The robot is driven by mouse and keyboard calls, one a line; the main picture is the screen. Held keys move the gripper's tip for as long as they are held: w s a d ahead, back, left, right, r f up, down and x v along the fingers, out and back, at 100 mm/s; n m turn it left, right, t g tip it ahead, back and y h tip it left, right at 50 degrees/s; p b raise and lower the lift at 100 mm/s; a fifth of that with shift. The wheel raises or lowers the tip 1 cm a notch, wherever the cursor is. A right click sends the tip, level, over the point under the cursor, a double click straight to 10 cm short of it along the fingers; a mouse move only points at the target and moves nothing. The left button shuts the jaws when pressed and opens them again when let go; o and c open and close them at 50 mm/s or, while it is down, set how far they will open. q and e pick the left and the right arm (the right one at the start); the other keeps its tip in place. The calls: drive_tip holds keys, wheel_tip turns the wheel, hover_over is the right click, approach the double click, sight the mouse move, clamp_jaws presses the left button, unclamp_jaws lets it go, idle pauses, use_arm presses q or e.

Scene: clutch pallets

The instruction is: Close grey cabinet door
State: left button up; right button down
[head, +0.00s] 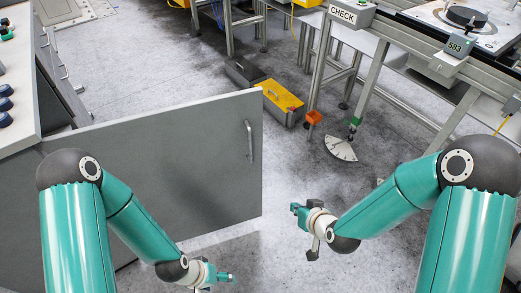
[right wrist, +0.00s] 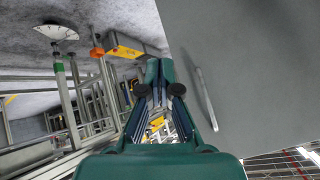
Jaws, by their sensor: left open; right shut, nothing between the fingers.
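The grey cabinet door (head: 185,165) stands swung open, reaching across the left half of the head view. Its metal handle (head: 250,141) is near the free right edge. In the right wrist view the door (right wrist: 260,70) fills the right side, with the handle (right wrist: 206,98) beside my fingers. My right gripper (head: 298,208) is shut and empty, to the right of the door's free edge and apart from it. It also shows in the right wrist view (right wrist: 160,85). My left gripper (head: 226,277) is open and empty, low in front of the door.
A grey cabinet with a white top (head: 14,70) stands at the left. A yellow case (head: 281,97) lies on the floor behind the door. A metal-framed bench with a CHECK sign (head: 343,14) stands at the right.

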drive_tip(key=w+a+r+n+t+y+b, duration=0.1)
drive_tip(key=w+a+r+t+b, duration=0.1)
drive_tip(key=w+t+b, duration=0.15)
drive_tip(key=w+a+r+n+t+b, duration=0.1)
drive_tip(key=w+a+r+t+b, duration=0.15)
drive_tip(key=b, duration=0.25)
drive_tip(key=n+t+y+b, duration=0.1)
drive_tip(key=t+b, duration=0.2)
drive_tip(key=b, duration=0.1)
approach(259, 126)
drive_tip(key=x, duration=0.6)
drive_tip(key=shift+w+a+r+b, duration=0.15)
drive_tip(key=shift+w+a+b, duration=0.1)
drive_tip(key=shift+b, duration=0.15)
use_arm(q)
wheel_tip(259, 126, down, 16)
drive_tip(key=shift+f, duration=0.15)
use_arm(e)
drive_tip(key=shift+w, duration=0.3)
